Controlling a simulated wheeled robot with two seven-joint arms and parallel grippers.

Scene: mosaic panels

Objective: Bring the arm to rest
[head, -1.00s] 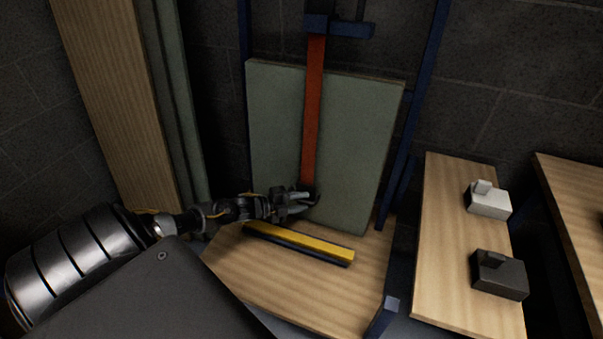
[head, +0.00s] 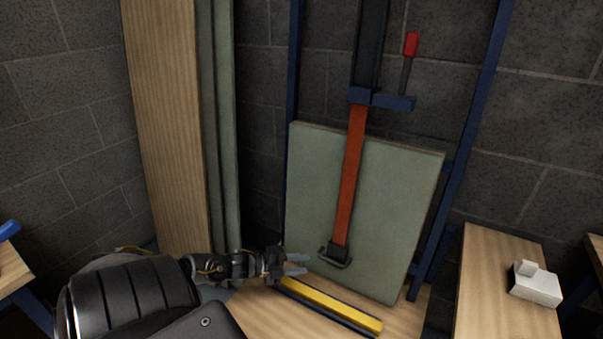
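My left arm comes in from the lower left of the head view. Its gripper (head: 297,265) is in front of the lower left part of a grey-green panel (head: 391,210). The two fingers point right and stand apart, with nothing seen between them. The gripper is left of the foot of a red bar (head: 350,180) that runs down the panel, and appears apart from it. A yellow-topped bar (head: 335,305) lies on the wooden bench (head: 285,318) just below the gripper. My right gripper is not in view.
A blue frame (head: 468,150) with a red-handled lever (head: 411,45) stands around the panel. Tall boards (head: 165,120) lean at the left. A wooden table (head: 490,270) at the right holds a white block (head: 536,285). A bench edge (head: 12,270) shows at far left.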

